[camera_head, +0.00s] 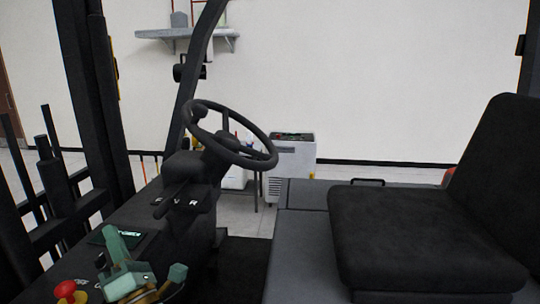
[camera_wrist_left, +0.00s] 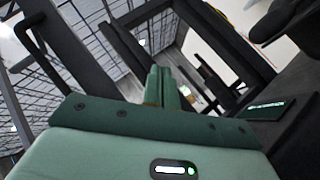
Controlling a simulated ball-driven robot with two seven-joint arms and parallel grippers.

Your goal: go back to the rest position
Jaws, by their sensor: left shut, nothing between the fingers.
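My left gripper (camera_head: 111,234) is the green one low at the left of the head view, over the dark console beside the steering column. Its fingers also show in the left wrist view (camera_wrist_left: 163,78), pressed together with nothing between them. They are apart from the steering wheel (camera_head: 228,134). My right gripper is in neither view. No copper tube shows in either view.
A red knob (camera_head: 66,289) stands on the console close to my left gripper. A black seat (camera_head: 425,232) fills the right side. Dark frame posts (camera_head: 92,95) rise at the left. A grey-white cabinet (camera_head: 292,160) stands behind the wheel.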

